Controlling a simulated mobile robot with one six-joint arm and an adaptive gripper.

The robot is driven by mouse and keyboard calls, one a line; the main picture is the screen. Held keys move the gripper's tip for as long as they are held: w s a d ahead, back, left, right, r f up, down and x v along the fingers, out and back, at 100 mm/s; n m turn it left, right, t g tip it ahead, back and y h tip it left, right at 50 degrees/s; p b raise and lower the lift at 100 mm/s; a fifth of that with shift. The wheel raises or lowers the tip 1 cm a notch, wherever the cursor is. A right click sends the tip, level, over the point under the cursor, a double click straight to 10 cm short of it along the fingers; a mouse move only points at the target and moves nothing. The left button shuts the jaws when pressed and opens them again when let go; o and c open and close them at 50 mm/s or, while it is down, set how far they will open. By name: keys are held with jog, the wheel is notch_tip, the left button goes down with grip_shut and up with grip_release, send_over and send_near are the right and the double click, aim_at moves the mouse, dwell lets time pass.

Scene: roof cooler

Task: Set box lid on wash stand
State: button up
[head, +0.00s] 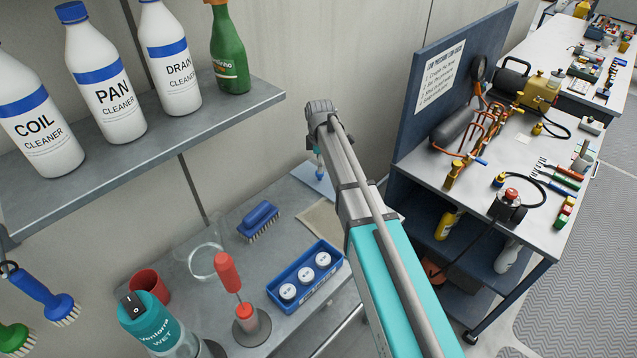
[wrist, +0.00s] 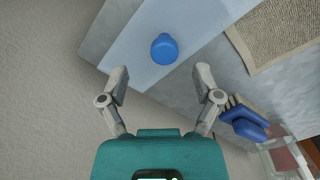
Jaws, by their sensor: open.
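A light blue flat panel, which looks like the box lid (wrist: 128,51), lies on the grey table top in the wrist view. A round blue knob (wrist: 164,48) stands up from it. The lid also shows in the head view (head: 325,188), at the back end of the grey table (head: 215,318), partly covered by my arm. I cannot tell for sure whether this table is the wash stand. My gripper (wrist: 162,73) is open and empty, with its fingertips spread to either side of the knob's line, a little short of it in the picture. In the head view my arm mostly hides the gripper.
A tan mat (head: 318,222), blue brush (head: 259,221), glass bowl (head: 203,262) and blue tray (head: 305,275) with white-topped jars crowd the table. A shelf (head: 130,150) with bottles hangs above left. A blue-backed workbench (head: 520,160) with tools stands at right.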

aim_at(320, 177)
jog(key=shift+s+f+b, duration=0.15)
jog(key=shift+f+b, duration=0.35)
jog(key=shift+f, duration=0.15)
jog(key=shift+s+f+b, duration=0.15)
jog(key=shift+f+b, duration=0.35)
jog(key=shift+f, duration=0.1)
jog(key=shift+f+b, duration=0.8)
jog(key=shift+f, duration=0.05)
grip_shut()
